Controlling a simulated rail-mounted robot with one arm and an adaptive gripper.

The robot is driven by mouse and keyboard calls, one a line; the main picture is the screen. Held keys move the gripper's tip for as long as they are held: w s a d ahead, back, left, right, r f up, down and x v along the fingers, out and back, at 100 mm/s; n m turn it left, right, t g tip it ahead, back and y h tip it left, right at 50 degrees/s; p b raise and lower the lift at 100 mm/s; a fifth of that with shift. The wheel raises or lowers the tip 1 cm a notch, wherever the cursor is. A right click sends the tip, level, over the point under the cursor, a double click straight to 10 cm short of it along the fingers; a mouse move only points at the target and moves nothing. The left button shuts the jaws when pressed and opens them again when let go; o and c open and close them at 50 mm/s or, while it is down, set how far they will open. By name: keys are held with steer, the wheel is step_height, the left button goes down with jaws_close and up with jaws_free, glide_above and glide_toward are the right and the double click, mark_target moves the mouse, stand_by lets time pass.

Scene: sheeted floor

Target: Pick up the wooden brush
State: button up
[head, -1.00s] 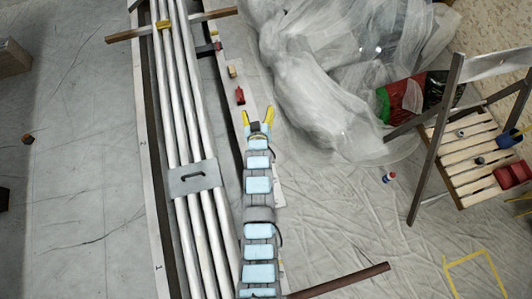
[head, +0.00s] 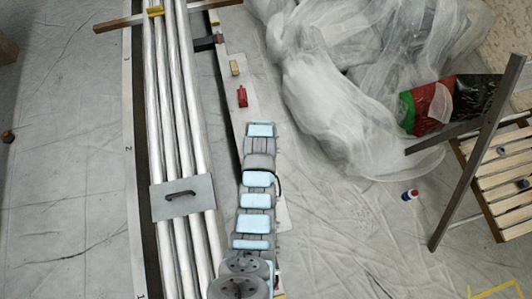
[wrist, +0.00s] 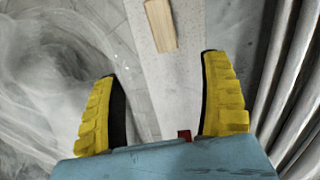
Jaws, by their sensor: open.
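In the wrist view a flat, light wooden piece (wrist: 160,25), likely the brush, lies on the pale board, cut off by the top edge. No bristles show. My gripper (wrist: 163,68) is open and empty, its yellow fingers wide apart, with the wooden piece beyond their tips. In the head view a small tan block (head: 234,68) lies on the board; I cannot tell whether it is the same piece. My fingers are not visible in the head view.
A red object (head: 242,96) lies on the pale board (head: 238,118); a bit of red shows by my palm (wrist: 185,135). Long metal pipes (head: 173,125) run along one side, crumpled clear plastic sheeting (head: 335,110) along the other. A folding chair (head: 490,160) stands at right.

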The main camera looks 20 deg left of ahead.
steer(key=shift+s+f+b, duration=0.2)
steer(key=shift+f+b, duration=2)
steer(key=shift+f, duration=4)
steer(key=shift+s+f+b, duration=0.1)
steer(key=shift+f+b, duration=1.65)
steer(key=shift+f, duration=0.9)
steer(key=c, duration=1.3)
